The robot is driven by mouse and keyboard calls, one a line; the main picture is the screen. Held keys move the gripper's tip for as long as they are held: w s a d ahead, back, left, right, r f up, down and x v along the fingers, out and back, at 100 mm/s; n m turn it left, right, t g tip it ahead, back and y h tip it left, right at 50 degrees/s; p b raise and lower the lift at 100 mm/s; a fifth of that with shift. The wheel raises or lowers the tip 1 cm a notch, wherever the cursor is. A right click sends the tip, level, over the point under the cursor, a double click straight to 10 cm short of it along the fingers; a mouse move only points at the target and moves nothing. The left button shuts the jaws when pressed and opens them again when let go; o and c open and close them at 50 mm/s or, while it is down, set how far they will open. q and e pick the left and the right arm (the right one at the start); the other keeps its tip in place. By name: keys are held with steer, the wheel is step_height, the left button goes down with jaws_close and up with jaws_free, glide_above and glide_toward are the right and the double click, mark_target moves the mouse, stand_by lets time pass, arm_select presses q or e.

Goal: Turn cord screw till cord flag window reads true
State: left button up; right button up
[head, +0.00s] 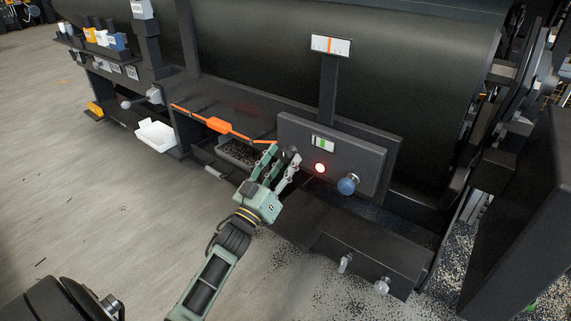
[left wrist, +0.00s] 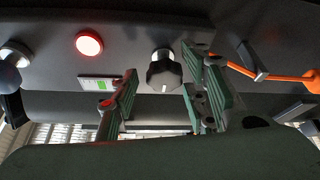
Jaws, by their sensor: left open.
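A black knob (left wrist: 164,72) with a white mark, which looks like the cord screw, sits on the dark panel (head: 355,165). In the head view the knob (head: 291,154) is partly hidden by my fingers. My left gripper (head: 283,156) is open in front of it. In the left wrist view the fingers of my left gripper (left wrist: 160,92) stand on either side of the knob, with visible gaps, so it seems not gripped. A small white window (head: 323,143) with a green patch is right of the knob; it also shows in the left wrist view (left wrist: 98,83). My right gripper is not in view.
A lit red lamp (head: 320,168) and a blue-grey knob (head: 348,184) are on the same panel. A white gauge with orange marks (head: 330,45) stands above on a post. An orange cord (head: 220,125) runs left of the panel. Dark granules litter the floor; open floor lies left.

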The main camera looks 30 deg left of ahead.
arm_select(q)
steer(key=shift+w+r, duration=0.15)
steer(key=shift+w, duration=0.2)
steer(key=shift+c, duration=0.5)
steer(key=c, duration=1)
steer(key=shift+o, duration=0.2)
steer(key=shift+m, duration=0.3)
